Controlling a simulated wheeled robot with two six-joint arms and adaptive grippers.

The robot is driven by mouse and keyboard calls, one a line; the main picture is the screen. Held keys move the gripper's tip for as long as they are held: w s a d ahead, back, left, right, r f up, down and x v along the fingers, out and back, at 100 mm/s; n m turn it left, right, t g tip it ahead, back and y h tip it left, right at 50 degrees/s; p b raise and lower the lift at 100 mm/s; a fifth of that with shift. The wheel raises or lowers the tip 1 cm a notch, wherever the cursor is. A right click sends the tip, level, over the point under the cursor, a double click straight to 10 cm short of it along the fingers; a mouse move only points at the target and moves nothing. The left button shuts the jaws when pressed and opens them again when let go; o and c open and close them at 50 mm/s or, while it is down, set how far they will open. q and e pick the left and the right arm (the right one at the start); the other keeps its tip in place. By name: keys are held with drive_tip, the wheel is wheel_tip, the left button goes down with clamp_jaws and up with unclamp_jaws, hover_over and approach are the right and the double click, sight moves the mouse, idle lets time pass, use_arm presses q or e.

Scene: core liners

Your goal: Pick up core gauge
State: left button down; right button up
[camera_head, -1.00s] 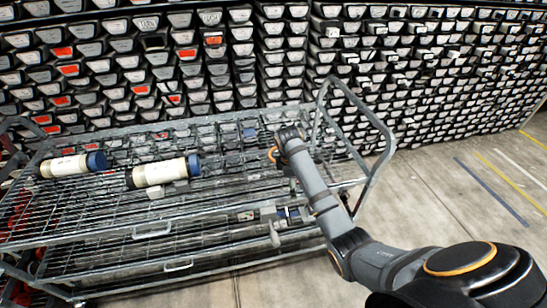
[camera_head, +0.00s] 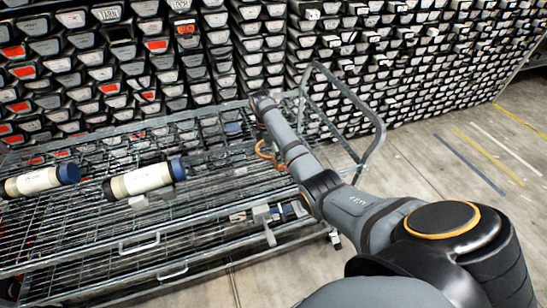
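I cannot clearly identify the core gauge. A small grey item (camera_head: 264,218) with an upright, T-like shape shows at the right front of the wire cart, too small to name surely. Two cream cylinders with blue ends lie on the cart's top rack: the left cylinder (camera_head: 36,182) and the middle cylinder (camera_head: 140,180). My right arm reaches in from the lower right over the cart's right end, with its far end at the rack's back right. Its fingers cannot be made out, and no held object can be distinguished. My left gripper is out of view.
The grey wire cart (camera_head: 130,243) has stacked racks and a tubular handle (camera_head: 372,135) at its right end, close to my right arm. A wall of stacked trays (camera_head: 400,70) stands behind it. Concrete floor (camera_head: 440,175) is open at the right.

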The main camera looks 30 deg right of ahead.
sight(279, 168)
drive_tip(key=f, duration=0.2)
drive_tip(key=d+f, duration=0.1)
drive_tip(key=f, duration=0.1)
drive_tip(key=shift+s+d+f+p, duration=0.15)
drive_tip(key=shift+d+f+p, duration=0.05)
drive_tip(key=shift+p, duration=0.2)
drive_tip(key=shift+f, duration=0.25)
drive_tip(key=c, duration=1.3)
drive_tip(key=shift+o, duration=0.2)
drive_tip(key=shift+r, duration=0.1)
